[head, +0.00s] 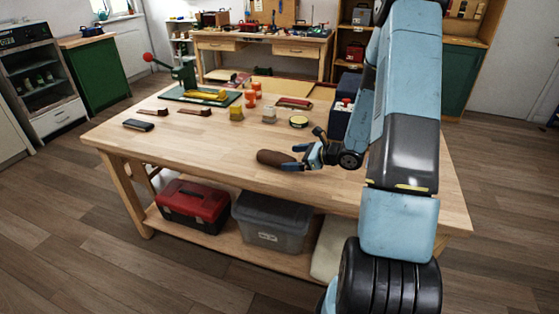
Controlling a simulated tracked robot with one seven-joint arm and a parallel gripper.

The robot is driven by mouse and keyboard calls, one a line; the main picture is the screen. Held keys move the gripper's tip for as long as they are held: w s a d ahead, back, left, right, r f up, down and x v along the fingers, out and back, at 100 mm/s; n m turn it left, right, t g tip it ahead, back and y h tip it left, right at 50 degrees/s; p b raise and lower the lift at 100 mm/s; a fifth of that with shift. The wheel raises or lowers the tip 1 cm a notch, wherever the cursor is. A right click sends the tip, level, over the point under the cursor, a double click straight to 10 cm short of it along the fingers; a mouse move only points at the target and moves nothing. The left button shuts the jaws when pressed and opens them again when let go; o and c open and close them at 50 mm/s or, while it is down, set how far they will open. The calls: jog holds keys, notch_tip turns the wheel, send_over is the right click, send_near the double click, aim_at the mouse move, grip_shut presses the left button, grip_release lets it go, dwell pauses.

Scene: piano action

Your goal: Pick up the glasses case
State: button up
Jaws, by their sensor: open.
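A brown, rounded, elongated object (274,158), which looks like the glasses case, lies on the wooden workbench (215,150) near its front edge. My gripper (303,149) is open just to the right of it, low over the bench. One finger reaches close to the right end of the brown object; I cannot tell whether they touch.
Behind lie a yellow block (236,113), orange containers (251,98), a round tin (298,122) and a green mat (200,96) with a press. A dark box (344,112) stands behind my arm. The bench left of the brown object is clear.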

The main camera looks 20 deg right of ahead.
aim_at(287, 159)
jog(key=x, duration=0.4)
jog(key=shift+w+f, duration=0.2)
jog(key=shift+f, duration=0.2)
jog(key=c, duration=1.1)
jog(key=shift+r, duration=0.1)
